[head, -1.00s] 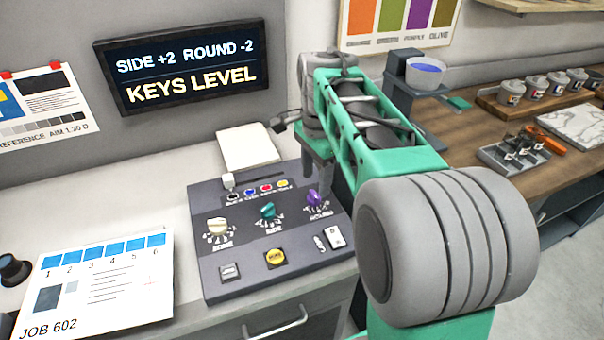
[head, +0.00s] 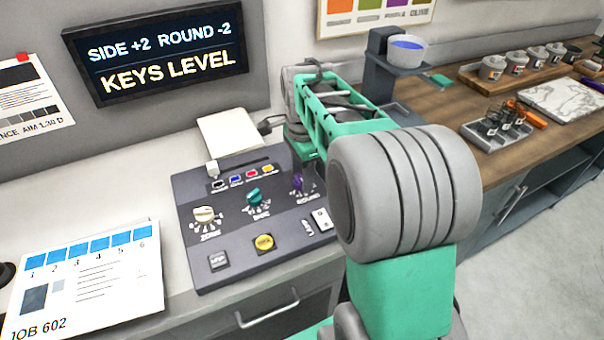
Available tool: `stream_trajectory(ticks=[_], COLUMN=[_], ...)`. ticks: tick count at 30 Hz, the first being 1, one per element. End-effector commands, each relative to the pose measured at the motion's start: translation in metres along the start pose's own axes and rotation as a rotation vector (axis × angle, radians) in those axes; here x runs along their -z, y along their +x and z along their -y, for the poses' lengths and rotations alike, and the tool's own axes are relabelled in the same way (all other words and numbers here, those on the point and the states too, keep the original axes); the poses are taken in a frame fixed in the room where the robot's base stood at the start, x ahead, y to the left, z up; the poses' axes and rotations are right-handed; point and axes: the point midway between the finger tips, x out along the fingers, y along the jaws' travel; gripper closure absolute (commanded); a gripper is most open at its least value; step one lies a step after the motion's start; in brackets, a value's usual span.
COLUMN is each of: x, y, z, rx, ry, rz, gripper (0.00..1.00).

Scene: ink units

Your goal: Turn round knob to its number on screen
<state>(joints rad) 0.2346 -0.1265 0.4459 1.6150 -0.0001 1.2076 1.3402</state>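The dark screen (head: 158,55) on the back wall reads "SIDE +2 ROUND -2" and "KEYS LEVEL". The purple round knob (head: 297,182) is at the right of the knob row on the dark console (head: 190,262). The teal side knob (head: 254,196) is in the middle and a cream knob (head: 204,213) is at the left. My gripper (head: 313,168) points down close at the right of the purple knob, mostly hidden by my arm. I cannot tell whether it touches the knob or how its fingers stand. The knob's exact pointer reading is too small to tell.
The console also has a yellow button (head: 264,243), a grey button (head: 218,261), a white switch (head: 321,219) and several coloured buttons. A job sheet (head: 90,280) lies at the left. A wooden counter (head: 440,140) with pots and a tool rack (head: 497,130) is at the right.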

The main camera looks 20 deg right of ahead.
Motion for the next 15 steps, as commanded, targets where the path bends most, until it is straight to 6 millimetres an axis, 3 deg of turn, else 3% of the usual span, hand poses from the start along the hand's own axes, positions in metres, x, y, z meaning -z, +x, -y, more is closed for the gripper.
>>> stream_trajectory(ticks=[15], x=[0.0000], y=[-0.0004], z=[0.0000], rx=[0.000], ry=[0.000], rz=[0.000], gripper=[0.96])
